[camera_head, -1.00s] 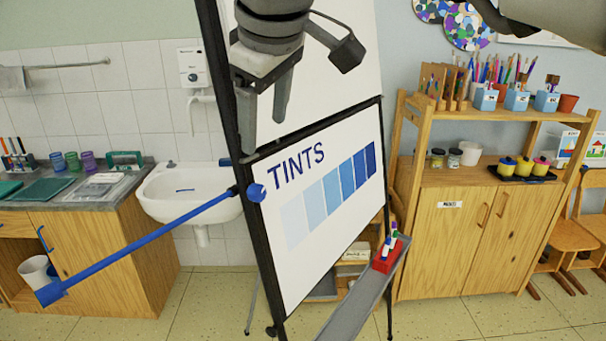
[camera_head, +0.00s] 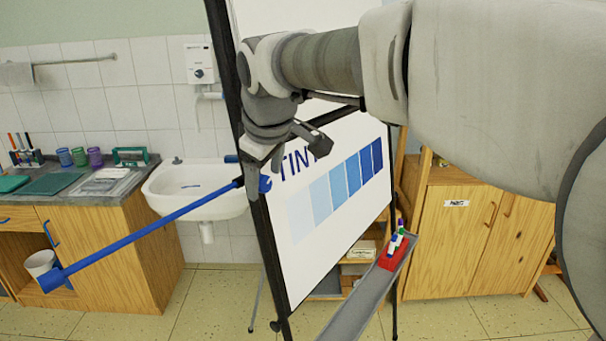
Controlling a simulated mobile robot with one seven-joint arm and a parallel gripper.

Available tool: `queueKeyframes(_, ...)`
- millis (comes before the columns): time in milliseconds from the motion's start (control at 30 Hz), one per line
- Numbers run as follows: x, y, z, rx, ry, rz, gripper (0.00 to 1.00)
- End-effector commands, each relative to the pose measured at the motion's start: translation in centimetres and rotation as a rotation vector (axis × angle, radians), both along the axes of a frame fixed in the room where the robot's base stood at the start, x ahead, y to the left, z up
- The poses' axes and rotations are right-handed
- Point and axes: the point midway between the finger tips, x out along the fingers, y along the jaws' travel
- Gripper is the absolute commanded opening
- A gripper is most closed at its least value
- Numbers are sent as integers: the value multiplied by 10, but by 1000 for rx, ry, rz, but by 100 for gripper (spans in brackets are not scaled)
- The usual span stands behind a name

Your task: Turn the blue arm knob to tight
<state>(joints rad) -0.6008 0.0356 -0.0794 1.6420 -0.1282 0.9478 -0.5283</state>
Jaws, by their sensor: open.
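The blue arm knob (camera_head: 266,185) is a small round knob on the black left post of the easel (camera_head: 261,225). A long blue arm (camera_head: 150,229) runs from there down to the left and ends in a blue block. My gripper (camera_head: 263,177) points down at the knob from above, its fingers open. One finger shows at the knob's left and the other above its right side. I cannot tell whether either finger touches the knob. No tight marking can be made out.
The easel holds a TINTS chart (camera_head: 340,190) just right of the knob, partly covered by my gripper. A grey tray (camera_head: 368,300) with a red marker holder (camera_head: 394,252) juts out below. A sink (camera_head: 197,190) stands behind the blue arm. My arm hides much of the right side.

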Motion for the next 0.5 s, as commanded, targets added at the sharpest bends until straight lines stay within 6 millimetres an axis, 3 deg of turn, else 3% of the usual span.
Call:
queueKeyframes(400,5,2,-9,1,0,0,72)
queueKeyframes(500,5,2,-9,1,0,0,57)
